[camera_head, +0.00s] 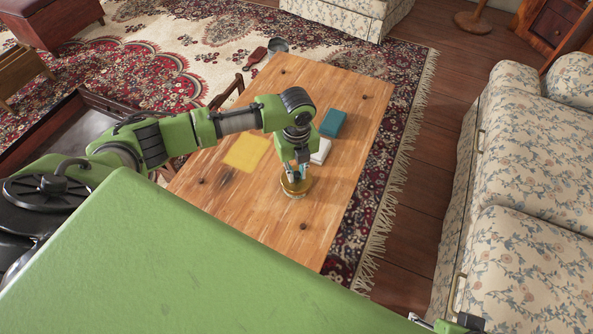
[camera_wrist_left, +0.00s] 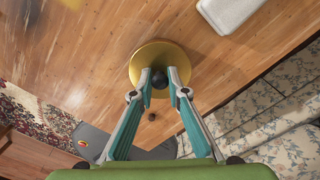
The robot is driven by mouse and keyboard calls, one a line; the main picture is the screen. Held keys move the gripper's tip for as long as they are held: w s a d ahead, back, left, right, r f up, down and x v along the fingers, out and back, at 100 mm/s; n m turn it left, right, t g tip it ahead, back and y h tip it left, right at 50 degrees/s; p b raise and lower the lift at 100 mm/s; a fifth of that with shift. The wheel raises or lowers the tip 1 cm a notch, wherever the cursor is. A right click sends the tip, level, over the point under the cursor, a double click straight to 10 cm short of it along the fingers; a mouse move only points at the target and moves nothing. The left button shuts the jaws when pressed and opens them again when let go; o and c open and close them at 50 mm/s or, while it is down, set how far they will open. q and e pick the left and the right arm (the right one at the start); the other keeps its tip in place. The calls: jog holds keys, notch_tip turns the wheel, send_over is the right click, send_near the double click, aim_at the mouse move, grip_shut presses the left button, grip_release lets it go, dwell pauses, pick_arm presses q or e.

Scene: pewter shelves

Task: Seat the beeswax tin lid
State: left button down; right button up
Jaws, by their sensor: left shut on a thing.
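The round brass-coloured lid (camera_wrist_left: 160,55) with a dark knob (camera_wrist_left: 159,79) shows in the left wrist view. My left gripper (camera_wrist_left: 159,86) is shut on that knob, its fingers on either side. In the head view the lid (camera_head: 302,188) is at the right part of the wooden table, below my left gripper (camera_head: 296,174). The lid hides most of what is under it, so I cannot tell whether it rests flat on the tin. Part of what looks like my right gripper (camera_head: 437,324) shows at the bottom edge; its fingers are mostly cut off.
On the wooden table (camera_head: 268,218) lie a yellow cloth (camera_head: 247,153), a white block (camera_head: 320,151) close beside my gripper and a teal box (camera_head: 333,123). A floral sofa (camera_head: 530,210) stands to the right.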

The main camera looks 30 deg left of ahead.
pick_arm(q)
jog(key=shift+p, duration=0.55)
pick_arm(e)
jog(key=shift+r, duration=0.55)
dwell(0.4)
jog(key=shift+f, duration=0.1)
jog(key=shift+w+f, duration=0.15)
jog(key=shift+f, duration=0.3)
pick_arm(q)
jog(key=shift+p, duration=0.4)
pick_arm(e)
jog(key=shift+w+f, duration=0.25)
jog(key=shift+w, duration=0.05)
jog(key=shift+f, duration=0.15)
pick_arm(q)
jog(key=shift+f, duration=0.2)
pick_arm(e)
jog(key=shift+s+a, duration=0.1)
jog(key=shift+s, duration=0.1)
pick_arm(q)
jog(key=shift+f, duration=0.25)
pick_arm(e)
jog(key=shift+f, duration=0.15)
